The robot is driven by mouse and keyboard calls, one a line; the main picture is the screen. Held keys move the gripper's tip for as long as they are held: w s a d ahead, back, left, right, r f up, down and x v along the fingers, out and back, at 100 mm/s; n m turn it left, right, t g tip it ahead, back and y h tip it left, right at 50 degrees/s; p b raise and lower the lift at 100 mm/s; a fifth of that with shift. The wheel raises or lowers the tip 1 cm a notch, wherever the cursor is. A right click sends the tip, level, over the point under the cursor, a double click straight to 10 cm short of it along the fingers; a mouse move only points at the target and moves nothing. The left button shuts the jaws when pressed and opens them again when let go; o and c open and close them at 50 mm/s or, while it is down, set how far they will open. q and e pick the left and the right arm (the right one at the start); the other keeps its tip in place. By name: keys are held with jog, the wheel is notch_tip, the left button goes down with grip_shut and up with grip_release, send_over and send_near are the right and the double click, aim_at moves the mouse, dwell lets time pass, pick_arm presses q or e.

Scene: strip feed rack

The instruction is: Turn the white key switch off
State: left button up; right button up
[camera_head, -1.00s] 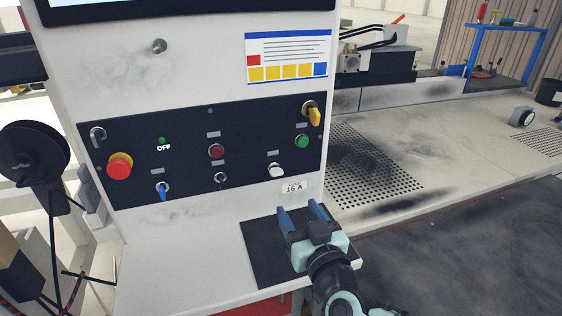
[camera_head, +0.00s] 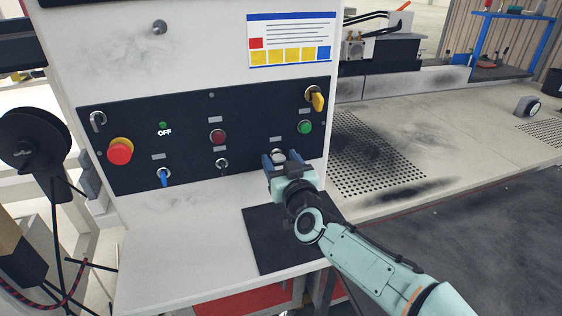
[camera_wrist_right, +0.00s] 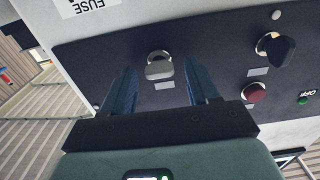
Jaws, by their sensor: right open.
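The white key switch (camera_head: 278,154) sits at the lower right of the black control panel. It is partly hidden by my right gripper (camera_head: 280,160) in the head view. In the wrist view the white key (camera_wrist_right: 159,69) is fully visible, its grip lying roughly sideways. My right gripper (camera_wrist_right: 160,75) is open, with one blue finger on each side of the key and a visible gap on both sides. I cannot tell how deep the fingertips reach around it. My left gripper is not in view.
Nearby on the black panel (camera_head: 125,184) are a green button (camera_head: 305,127), a dark red button (camera_head: 217,136), a yellow key (camera_head: 317,100), a dark key switch (camera_head: 222,163), a blue key (camera_head: 163,178) and a red stop button (camera_head: 119,152).

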jog(key=shift+w, duration=0.1)
jog(key=c, duration=1.1)
jog(key=shift+o, duration=0.3)
